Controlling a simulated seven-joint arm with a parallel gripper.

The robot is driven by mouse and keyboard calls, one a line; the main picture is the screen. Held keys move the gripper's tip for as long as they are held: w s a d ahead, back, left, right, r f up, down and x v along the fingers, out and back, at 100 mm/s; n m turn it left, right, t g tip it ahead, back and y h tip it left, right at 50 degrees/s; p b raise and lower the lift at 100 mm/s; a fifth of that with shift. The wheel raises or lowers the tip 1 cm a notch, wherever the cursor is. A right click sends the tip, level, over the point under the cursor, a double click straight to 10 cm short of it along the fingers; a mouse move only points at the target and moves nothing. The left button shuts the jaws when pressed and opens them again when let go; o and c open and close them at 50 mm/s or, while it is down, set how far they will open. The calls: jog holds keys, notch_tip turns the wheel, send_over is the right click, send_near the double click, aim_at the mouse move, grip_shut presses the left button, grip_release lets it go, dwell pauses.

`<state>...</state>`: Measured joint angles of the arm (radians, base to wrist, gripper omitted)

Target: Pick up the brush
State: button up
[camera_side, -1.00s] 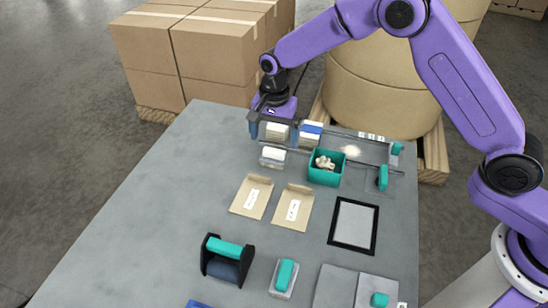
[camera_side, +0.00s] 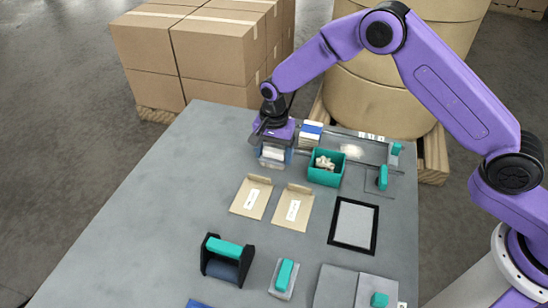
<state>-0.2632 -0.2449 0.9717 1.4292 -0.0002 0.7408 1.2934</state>
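Several teal-handled items are on the grey table, and I cannot tell for sure which is the brush. The likeliest is a teal handle on a pale flat base (camera_side: 284,278), lying near the front middle of the table.
A teal bin (camera_side: 325,179) with pale pieces stands right of my gripper. Two kraft envelopes (camera_side: 252,197) (camera_side: 293,206), a black-framed panel (camera_side: 353,224) and a black holder with a teal bar (camera_side: 226,260) lie nearer. The table's left side is clear.

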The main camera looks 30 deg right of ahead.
jog(key=shift+c, duration=1.4)
jog(key=shift+r, duration=0.15)
jog(key=shift+r, duration=0.65)
jog(key=s+d+r, duration=0.6)
jog(key=s+r, duration=0.5)
jog(key=s, duration=0.1)
jog(key=shift+s+r, duration=0.2)
jog(key=shift+s, duration=0.1)
